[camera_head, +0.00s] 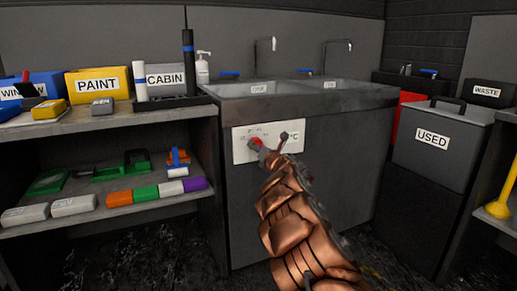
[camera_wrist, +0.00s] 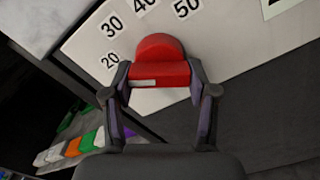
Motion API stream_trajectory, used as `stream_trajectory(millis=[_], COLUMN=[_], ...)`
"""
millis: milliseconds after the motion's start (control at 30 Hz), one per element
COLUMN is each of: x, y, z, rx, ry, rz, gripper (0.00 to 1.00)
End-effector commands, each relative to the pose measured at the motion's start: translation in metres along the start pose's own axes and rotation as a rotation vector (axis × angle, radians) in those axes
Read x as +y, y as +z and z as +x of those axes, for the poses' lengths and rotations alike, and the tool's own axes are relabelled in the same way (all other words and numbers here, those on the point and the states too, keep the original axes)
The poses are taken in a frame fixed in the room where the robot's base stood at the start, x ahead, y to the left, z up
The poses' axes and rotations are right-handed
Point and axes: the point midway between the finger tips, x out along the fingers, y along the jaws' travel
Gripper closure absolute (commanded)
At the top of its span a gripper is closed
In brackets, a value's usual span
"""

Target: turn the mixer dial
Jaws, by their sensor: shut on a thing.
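The mixer dial is a red knob (camera_wrist: 160,62) on a white panel with the numbers 20, 30, 40 and 50 around it in the wrist view. My gripper (camera_wrist: 160,92) has one finger on each side of the knob and is shut on it. In the head view the panel (camera_head: 242,152) is on the front of the sink unit, and the red dial (camera_head: 257,142) shows just past my gripper (camera_head: 268,150). My arm covers part of the panel's lower edge. A pale strip marks the knob's near face.
The sink unit (camera_head: 340,96) has two basins and taps. A shelf unit (camera_head: 110,120) with paint, cabin and window boxes stands at left. A grey bin marked USED (camera_head: 436,146) stands at right, and a yellow-handled tool (camera_head: 503,195) is at the far right.

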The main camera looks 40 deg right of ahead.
Motion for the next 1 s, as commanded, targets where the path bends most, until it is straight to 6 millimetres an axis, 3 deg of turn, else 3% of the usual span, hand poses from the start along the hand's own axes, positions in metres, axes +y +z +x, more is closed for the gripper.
stream_trajectory(millis=[700,1000], x=[0.004,0.0034], y=[0.0013,0.0001], z=[0.0005,0.0004], rx=[0.003,0.003], ry=[-0.002,-0.001], rz=[0.502,0.629], gripper=[0.77,0.77])
